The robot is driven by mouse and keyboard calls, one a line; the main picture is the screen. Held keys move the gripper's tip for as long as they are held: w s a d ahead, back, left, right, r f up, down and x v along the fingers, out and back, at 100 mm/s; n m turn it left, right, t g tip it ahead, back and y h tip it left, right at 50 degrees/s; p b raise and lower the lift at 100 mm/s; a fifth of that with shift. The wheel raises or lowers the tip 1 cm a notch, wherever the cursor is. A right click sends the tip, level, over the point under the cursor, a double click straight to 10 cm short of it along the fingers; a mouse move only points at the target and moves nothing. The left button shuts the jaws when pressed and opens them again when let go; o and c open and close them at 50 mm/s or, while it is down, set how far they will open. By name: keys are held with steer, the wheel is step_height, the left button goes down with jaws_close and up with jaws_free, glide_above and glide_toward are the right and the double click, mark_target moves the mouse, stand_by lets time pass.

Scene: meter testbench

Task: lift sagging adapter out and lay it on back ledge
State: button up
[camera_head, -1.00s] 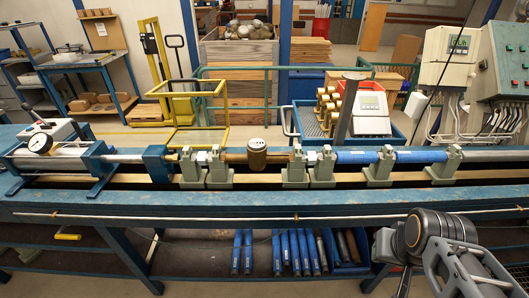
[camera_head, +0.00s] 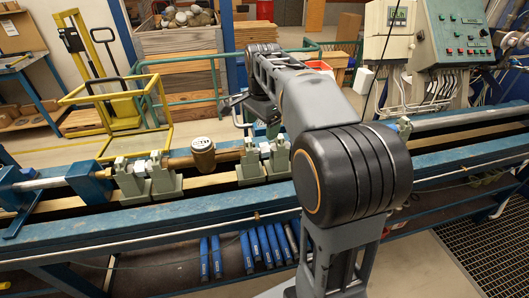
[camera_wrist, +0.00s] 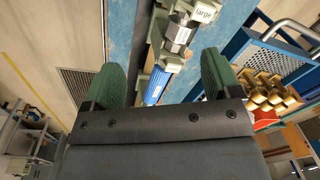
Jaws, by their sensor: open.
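A blue cylindrical piece (camera_wrist: 157,85) lies in the bench line in the wrist view, between my fingers in the picture; I cannot tell whether it sags. Beyond it is a grey metal piece (camera_wrist: 180,36) with a white label reading "large" (camera_wrist: 205,14). My gripper (camera_wrist: 164,62) has two green pads spread wide, with nothing held. In the head view my arm hides the blue pieces of the line. The blue back ledge (camera_wrist: 228,25) runs beside the line in the wrist view.
A brass meter (camera_head: 202,156) sits between grey-green clamps (camera_head: 163,178). A blue basket (camera_wrist: 262,52) with brass weights (camera_wrist: 265,92) stands behind the bench. A yellow frame (camera_head: 118,98) is behind at left. Blue tubes (camera_head: 247,252) lie on the lower shelf.

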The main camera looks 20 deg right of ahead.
mark_target(265, 144)
steer(key=w+d+m+g, duration=0.1)
steer(key=w+d+m, duration=0.2)
steer(key=w+m, duration=0.2)
steer(key=f, duration=0.2)
steer(key=f+b, duration=0.1)
steer(key=f, duration=0.5)
steer(key=shift+s+d+f+b, duration=0.1)
steer(key=shift+d+b, duration=0.2)
steer(key=shift+d, duration=0.05)
steer(key=shift+a+f, duration=0.2)
steer(key=shift+f, duration=2.75)
steer(key=c, duration=1.5)
